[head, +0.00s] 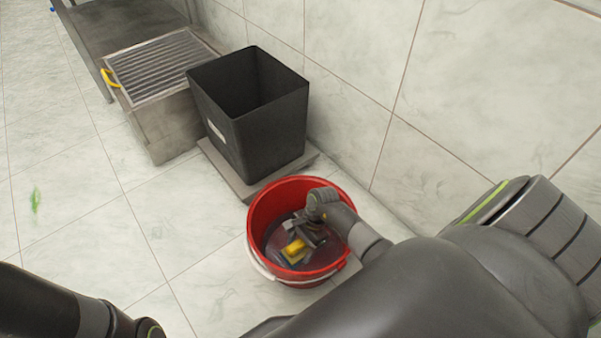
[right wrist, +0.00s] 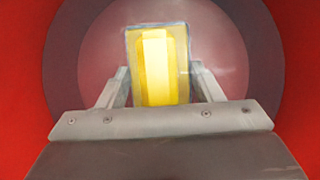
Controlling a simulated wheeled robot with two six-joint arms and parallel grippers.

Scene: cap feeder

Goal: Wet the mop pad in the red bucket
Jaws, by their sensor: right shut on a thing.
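The red bucket (head: 262,214) stands on the tiled floor and holds dark liquid; its red wall also fills the edges of the right wrist view (right wrist: 25,90). My right gripper (head: 303,240) reaches down inside the bucket. It is shut on the mop pad (head: 294,250), which shows yellow in the head view and as a yellow block with a grey border between the fingers in the right wrist view (right wrist: 158,65). I cannot tell how deep the pad's underside sits in the liquid. My left arm shows at the lower left, but its gripper is out of view.
A black open bin (head: 270,130) stands on a grey base (head: 230,174) behind the bucket, by the tiled wall. A metal box with a ribbed top (head: 162,68) and yellow handle stands left of it. A green smear (head: 35,200) marks the open floor at left.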

